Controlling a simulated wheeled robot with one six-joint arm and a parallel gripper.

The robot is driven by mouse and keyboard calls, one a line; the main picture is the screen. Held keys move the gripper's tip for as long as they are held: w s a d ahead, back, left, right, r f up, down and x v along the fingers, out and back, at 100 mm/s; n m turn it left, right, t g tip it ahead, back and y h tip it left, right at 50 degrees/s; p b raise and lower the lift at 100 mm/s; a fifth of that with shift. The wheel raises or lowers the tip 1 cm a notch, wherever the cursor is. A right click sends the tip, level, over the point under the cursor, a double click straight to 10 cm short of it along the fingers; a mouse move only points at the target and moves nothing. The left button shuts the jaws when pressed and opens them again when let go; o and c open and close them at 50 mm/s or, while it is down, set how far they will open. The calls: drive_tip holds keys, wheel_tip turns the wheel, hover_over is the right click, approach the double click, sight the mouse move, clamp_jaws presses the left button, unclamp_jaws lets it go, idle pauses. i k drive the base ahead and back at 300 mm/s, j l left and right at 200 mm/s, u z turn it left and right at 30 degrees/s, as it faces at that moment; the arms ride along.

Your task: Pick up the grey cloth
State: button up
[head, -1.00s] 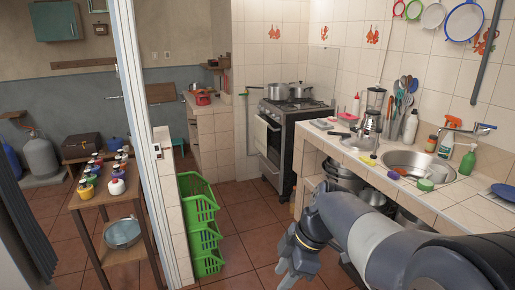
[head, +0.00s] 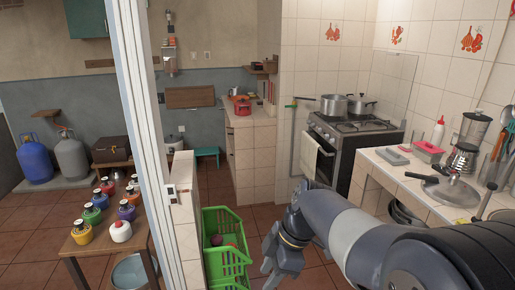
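A small flat grey thing (head: 391,156), perhaps the folded grey cloth, lies on the tiled counter (head: 408,178) near its left end, beside a pink container. A pale cloth (head: 308,156) hangs over the front of the stove; its colour looks more off-white than grey. I cannot tell for sure which of the two is the grey cloth. My gripper (head: 274,268) points down at the lower middle of the head view, well short of both and touching neither. No object shows in it, and its finger opening is not clear from this angle.
A stove (head: 350,165) with pots stands ahead, against the tiled wall. A green crate stack (head: 226,262) stands on the floor left of my gripper. A narrow white partition (head: 143,110) and a table of colourful jars (head: 95,245) are further left. Red floor lies open before the stove.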

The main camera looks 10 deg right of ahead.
sight(388, 154)
drive_tip(key=i+z, duration=0.3)
drive_tip(key=i, duration=0.35)
drive_tip(key=i+j+z, duration=0.3)
drive_tip(key=i, duration=0.35)
drive_tip(key=i+z, duration=0.8)
drive_tip(key=i+j+z, duration=0.15)
drive_tip(key=i+z, duration=0.25)
drive_tip(key=i+j+z, duration=0.2)
drive_tip(key=z, duration=0.2)
drive_tip(key=i+j+z, duration=0.6)
drive_tip(key=j, duration=0.3)
